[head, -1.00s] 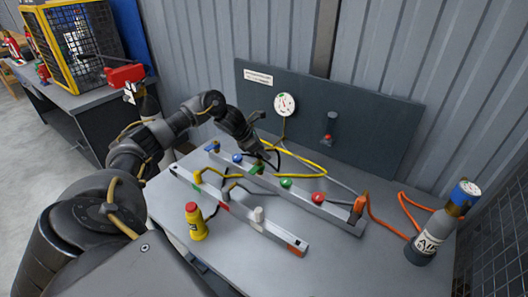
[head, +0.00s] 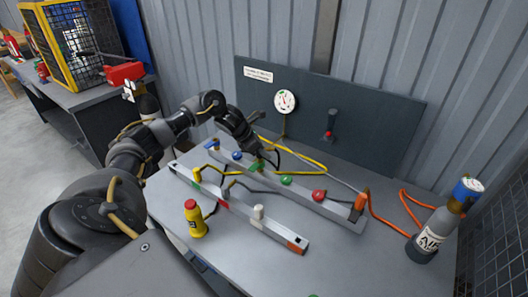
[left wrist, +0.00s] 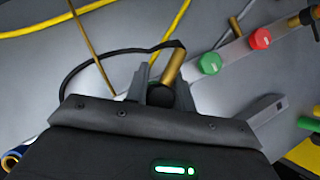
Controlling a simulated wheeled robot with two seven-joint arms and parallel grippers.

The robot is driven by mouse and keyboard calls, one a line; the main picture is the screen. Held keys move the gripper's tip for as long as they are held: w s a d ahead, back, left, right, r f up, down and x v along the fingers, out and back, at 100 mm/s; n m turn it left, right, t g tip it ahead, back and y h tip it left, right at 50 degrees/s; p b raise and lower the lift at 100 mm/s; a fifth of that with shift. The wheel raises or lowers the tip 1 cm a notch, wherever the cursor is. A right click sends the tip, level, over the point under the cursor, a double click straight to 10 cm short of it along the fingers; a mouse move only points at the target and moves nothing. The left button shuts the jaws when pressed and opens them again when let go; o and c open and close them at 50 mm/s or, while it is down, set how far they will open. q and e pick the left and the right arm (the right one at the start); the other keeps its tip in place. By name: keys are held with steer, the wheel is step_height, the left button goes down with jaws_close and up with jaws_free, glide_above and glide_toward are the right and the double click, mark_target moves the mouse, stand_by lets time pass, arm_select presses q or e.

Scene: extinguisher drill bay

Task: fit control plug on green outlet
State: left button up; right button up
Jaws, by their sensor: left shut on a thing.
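My left gripper (head: 264,158) is over the rear rail (head: 335,210) on the table, beside its row of coloured caps. In the left wrist view the gripper (left wrist: 160,88) is shut on a brass plug (left wrist: 173,66) with a black cable, which I take as the control plug. The plug stands tilted between the fingers; its lower end is hidden. A green cap (head: 286,180) sits on the rail just right of the gripper; it also shows in the left wrist view (left wrist: 209,63). Another green part (head: 255,165) is partly hidden under the gripper. My right gripper is not in view.
The rail also carries a blue cap (head: 237,155) and a red cap (head: 319,196). A front rail (head: 270,229) with coloured marks lies nearer. A yellow bottle (head: 197,221) and a grey air cylinder (head: 430,239) stand on the table. Yellow and orange hoses lie around the rear rail.

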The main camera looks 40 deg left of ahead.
arm_select(q)
steer(key=shift+f+b, duration=0.85)
steer(key=shift+b, duration=0.05)
stand_by(0.6)
steer(key=o, duration=1.1)
steer(key=b+v, duration=0.2)
steer(key=v, duration=0.8)
steer(key=shift+s+a+r, duration=0.15)
steer(key=shift+s+r, duration=0.1)
steer(key=shift+r, duration=0.05)
